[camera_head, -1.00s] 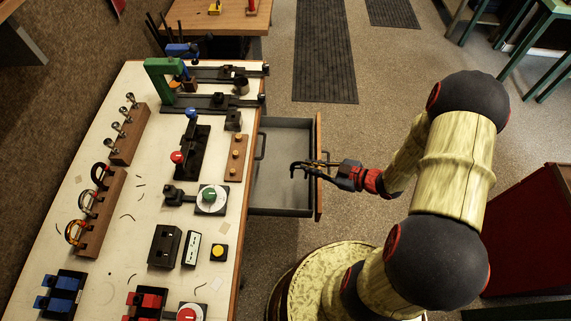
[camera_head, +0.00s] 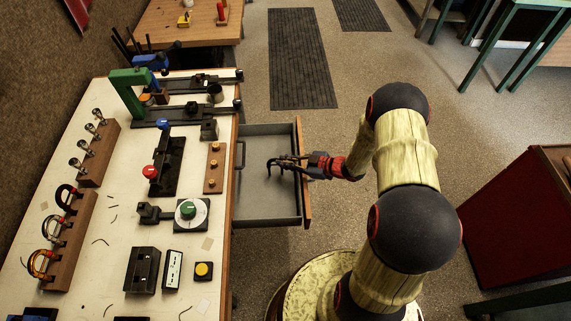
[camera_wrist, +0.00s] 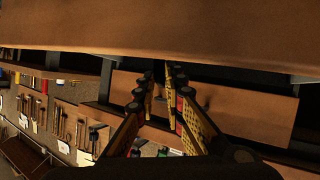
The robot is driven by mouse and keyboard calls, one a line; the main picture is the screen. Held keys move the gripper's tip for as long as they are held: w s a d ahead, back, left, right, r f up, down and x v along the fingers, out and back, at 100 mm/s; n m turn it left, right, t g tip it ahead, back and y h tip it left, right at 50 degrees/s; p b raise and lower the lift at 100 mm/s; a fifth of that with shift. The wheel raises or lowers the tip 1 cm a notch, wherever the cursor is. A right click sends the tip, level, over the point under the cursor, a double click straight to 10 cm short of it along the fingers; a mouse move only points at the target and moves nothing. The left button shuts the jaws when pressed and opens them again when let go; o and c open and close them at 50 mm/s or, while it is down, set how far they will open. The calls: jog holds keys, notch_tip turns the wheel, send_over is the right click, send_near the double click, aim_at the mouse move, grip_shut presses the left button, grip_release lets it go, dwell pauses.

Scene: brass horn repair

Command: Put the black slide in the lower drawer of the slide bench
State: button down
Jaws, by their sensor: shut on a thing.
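The black slide (camera_head: 271,163), a small dark hooked piece, is in my gripper (camera_head: 286,161). My gripper is shut on it and reaches in from the right, past the wooden front of an open drawer. The slide shows over the drawer's grey interior; I cannot tell its height above the floor. The open drawer (camera_head: 268,204) sticks out from the right side of the slide bench (camera_head: 99,233) and looks empty. I cannot tell whether it is the lower one. In the wrist view my fingers (camera_wrist: 160,88) show, but the slide is not clear.
The bench top holds a rack of coloured curved slides (camera_head: 66,235), a green-framed tool (camera_head: 130,92) and a dial (camera_head: 190,212). A red cabinet (camera_head: 510,220) stands at the right. In the wrist view a broad wooden panel (camera_wrist: 170,30) crosses the top, close above my fingers.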

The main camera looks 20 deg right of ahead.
jog(key=shift+f, duration=0.35)
jog(key=shift+f, duration=0.2)
jog(key=c, duration=1.9)
grip_release()
jog(key=shift+r, duration=0.15)
jog(key=p+v, duration=0.3)
jog(key=v, duration=0.9)
